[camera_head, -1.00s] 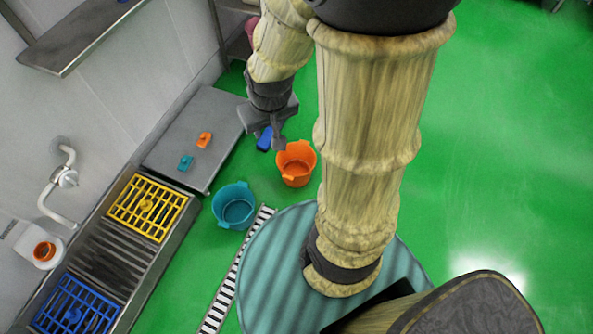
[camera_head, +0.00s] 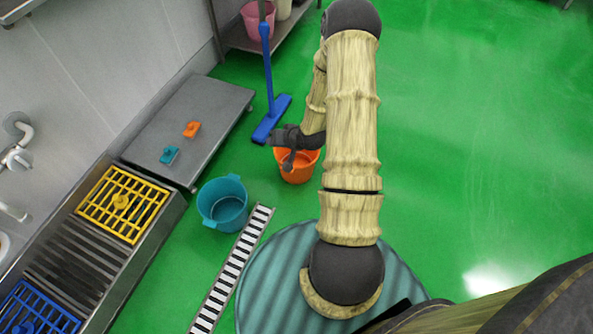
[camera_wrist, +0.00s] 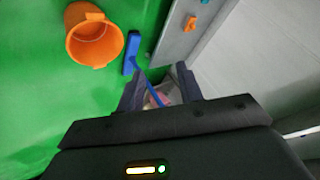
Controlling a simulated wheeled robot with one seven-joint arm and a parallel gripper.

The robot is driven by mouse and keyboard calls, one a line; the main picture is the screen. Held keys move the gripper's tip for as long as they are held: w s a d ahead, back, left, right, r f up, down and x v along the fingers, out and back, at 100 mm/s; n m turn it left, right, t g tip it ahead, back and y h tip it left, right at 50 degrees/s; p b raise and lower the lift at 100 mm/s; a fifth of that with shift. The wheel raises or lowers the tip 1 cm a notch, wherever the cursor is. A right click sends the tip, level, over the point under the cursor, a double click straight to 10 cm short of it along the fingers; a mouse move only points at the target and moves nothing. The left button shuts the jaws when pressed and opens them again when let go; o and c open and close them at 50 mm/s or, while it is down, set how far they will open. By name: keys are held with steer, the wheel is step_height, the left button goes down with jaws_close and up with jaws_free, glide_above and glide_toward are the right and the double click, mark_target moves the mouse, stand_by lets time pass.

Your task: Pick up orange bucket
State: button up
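The orange bucket (camera_head: 298,171) stands on the green floor in the head view, its upper part partly hidden by my arm's end. In the wrist view the bucket (camera_wrist: 95,44) is at the upper left, with its open mouth and rim lug showing. My gripper (camera_head: 287,152) appears over the bucket's far left rim in the head view; its height above the rim is hard to tell. In the wrist view my gripper (camera_wrist: 160,82) has its two dark fingers apart with nothing between them, and the bucket is off to their left.
A teal bucket (camera_head: 222,204) stands left of the orange one. A blue floor squeegee (camera_head: 270,119) is just behind. A grey bench (camera_head: 196,111) with orange and teal items lies left. A shelf with a pink bucket (camera_head: 257,22) is behind. The floor to the right is clear.

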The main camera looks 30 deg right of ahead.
steer(key=s+d+f+m+t+h+b, duration=0.1)
steer(key=f+m+b, duration=0.4)
steer(key=f, duration=0.7)
steer(key=s+d+f+m+t+h+b, duration=0.1)
steer(key=f+m+t+b, duration=0.4)
steer(key=f+b, duration=0.5)
steer(key=s+d+f+m+t+h+b, duration=0.1)
steer(key=s+f+m+t+h+b, duration=0.2)
steer(key=f+b, duration=0.5)
step_height(320, 180, down, 7)
steer(key=shift+s+d+f+m+t, duration=0.1)
steer(key=shift+s+d+m+t, duration=0.3)
steer(key=shift+m, duration=0.6)
steer(key=shift+a, duration=0.1)
steer(key=w+d+b, duration=0.1)
steer(key=w+b, duration=0.5)
steer(key=w, duration=0.6)
steer(key=shift+d, duration=0.4)
